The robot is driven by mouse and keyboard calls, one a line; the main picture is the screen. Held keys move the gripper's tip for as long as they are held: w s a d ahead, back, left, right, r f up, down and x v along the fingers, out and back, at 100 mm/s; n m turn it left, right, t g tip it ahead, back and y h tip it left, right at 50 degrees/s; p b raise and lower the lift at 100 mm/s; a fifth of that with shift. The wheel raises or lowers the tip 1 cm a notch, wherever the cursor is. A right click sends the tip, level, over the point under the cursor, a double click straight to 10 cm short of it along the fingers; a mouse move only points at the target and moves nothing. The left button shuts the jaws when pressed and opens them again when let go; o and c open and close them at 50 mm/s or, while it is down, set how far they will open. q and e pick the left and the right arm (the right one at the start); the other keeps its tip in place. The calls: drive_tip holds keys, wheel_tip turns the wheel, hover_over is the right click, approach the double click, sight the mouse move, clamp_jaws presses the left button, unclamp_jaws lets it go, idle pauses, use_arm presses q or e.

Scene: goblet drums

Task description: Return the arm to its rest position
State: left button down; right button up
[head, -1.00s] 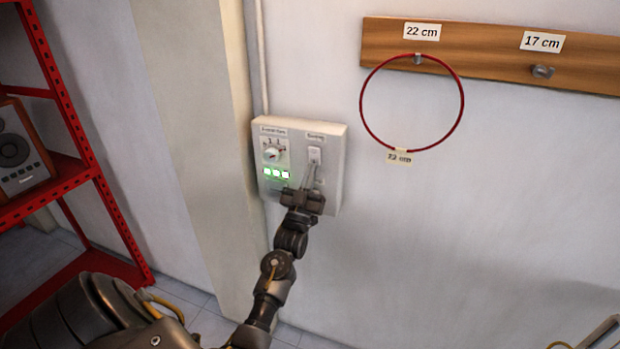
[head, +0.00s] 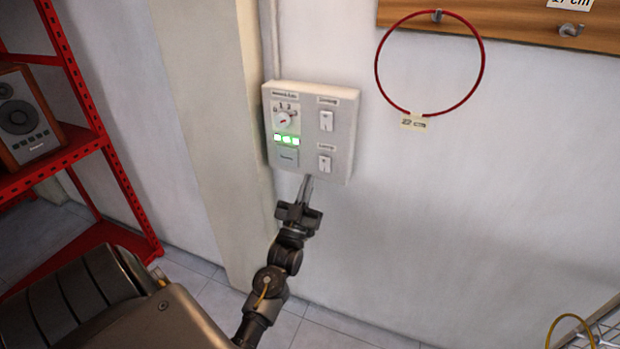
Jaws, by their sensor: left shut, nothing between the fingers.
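My left gripper (head: 306,188) is shut and empty, its fingers pointing up just below the lower edge of the wall control box. My left arm comes in from the bottom left and is still stretched out toward the wall. The white control box (head: 343,133) carries a rotary dial (head: 283,120), a row of lit green lamps (head: 286,140), an upper switch (head: 326,121) and a lower switch (head: 324,163). I cannot tell whether the fingertips touch the box. My right gripper is not in view.
A red shelf rack (head: 85,139) with a speaker (head: 22,116) stands at the left. A red ring (head: 483,66) tagged 22 cm hangs from a wooden peg board (head: 520,27). A wire rack (head: 605,325) shows at the bottom right. The wall right of the gripper is clear.

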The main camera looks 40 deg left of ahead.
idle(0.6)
use_arm(q)
drive_tip(key=w+d+f+g+h, duration=0.1)
drive_tip(key=w+f+g+h, duration=0.15)
drive_tip(key=f, duration=0.75)
drive_tip(key=w+d+f+g+h, duration=0.15)
drive_tip(key=f+g, duration=0.25)
drive_tip(key=f, duration=0.5)
drive_tip(key=s+d+f+m+g+h, duration=0.1)
drive_tip(key=s+d+f+g, duration=0.15)
drive_tip(key=f, duration=0.55)
drive_tip(key=s+d+f+m+g+h, duration=0.1)
drive_tip(key=s+d+f+g, duration=0.15)
drive_tip(key=f, duration=0.55)
drive_tip(key=s+d+f+m+g+h, duration=0.1)
drive_tip(key=s+d+f+g, duration=0.15)
drive_tip(key=f, duration=0.65)
drive_tip(key=s+d+f+m+g+h, duration=0.1)
drive_tip(key=s+d+f+g, duration=0.15)
drive_tip(key=s+f, duration=0.7)
drive_tip(key=s+d+f+m+g, duration=0.1)
drive_tip(key=s+d+f+g, duration=0.15)
drive_tip(key=s+f, duration=0.65)
drive_tip(key=s+f+m+g, duration=0.1)
drive_tip(key=s+g, duration=0.4)
drive_tip(key=s, duration=1.8)
drive_tip(key=shift+s+a+f, duration=0.3)
drive_tip(key=shift+s+f, duration=0.05)
drive_tip(key=shift+f, duration=0.35)
